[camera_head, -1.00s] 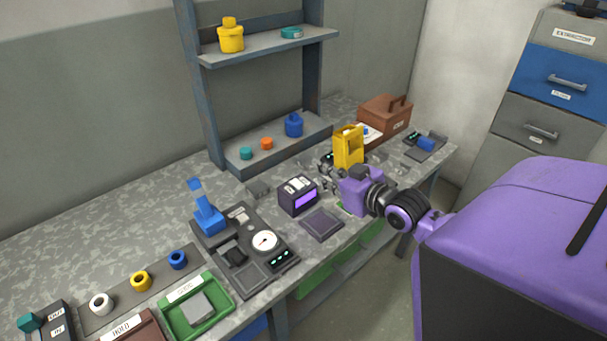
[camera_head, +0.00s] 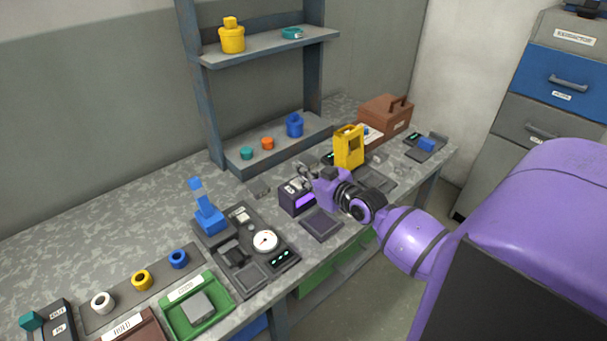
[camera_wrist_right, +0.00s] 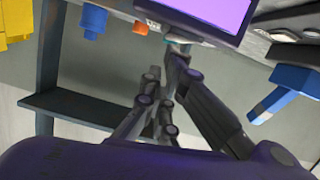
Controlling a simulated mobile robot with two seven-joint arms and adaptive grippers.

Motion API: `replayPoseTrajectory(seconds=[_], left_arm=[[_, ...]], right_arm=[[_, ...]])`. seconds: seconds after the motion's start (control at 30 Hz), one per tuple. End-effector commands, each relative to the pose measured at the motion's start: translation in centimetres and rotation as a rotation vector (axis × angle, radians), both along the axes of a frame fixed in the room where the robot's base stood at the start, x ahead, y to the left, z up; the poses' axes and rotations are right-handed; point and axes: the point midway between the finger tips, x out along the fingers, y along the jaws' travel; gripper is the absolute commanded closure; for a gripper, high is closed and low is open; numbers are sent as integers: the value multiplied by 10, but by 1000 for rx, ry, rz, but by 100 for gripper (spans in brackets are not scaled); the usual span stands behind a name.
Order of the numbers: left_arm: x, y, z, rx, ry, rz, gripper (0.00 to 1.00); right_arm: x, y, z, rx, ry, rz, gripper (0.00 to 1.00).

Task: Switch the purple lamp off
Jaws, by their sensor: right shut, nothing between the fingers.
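The purple lamp (camera_head: 305,200) is the bright violet panel on the front of a dark box (camera_head: 286,203) in the middle of the bench. It is lit, and it also glows at the top of the right wrist view (camera_wrist_right: 205,12). My right gripper (camera_head: 305,172) is shut and empty, at the box's top right in the head view. It hides part of the box top and its pale controls. In the right wrist view the fingertips (camera_wrist_right: 177,50) are close to the box's edge; I cannot tell whether they touch. My left gripper is not in view.
A yellow holder (camera_head: 348,150) stands behind my right wrist. A dark pad (camera_head: 321,224) lies before the box. A panel with a gauge (camera_head: 265,241) and a blue lever (camera_head: 208,216) are to the left. A shelf unit (camera_head: 245,161) stands behind.

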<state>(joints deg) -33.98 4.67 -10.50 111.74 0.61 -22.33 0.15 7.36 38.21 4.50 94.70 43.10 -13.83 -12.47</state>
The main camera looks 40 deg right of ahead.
Motion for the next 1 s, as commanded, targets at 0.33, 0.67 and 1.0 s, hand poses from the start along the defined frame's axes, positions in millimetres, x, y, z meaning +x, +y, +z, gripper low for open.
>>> replayPoseTrajectory(seconds=[0.33,0.67,1.0], left_arm=[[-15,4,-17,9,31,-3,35],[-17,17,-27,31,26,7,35],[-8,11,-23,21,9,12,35]], right_arm=[[-1,-6,-14,82,18,2,100],[-1,-13,-17,274,33,0,100],[-1,-12,-16,277,35,-1,100]])
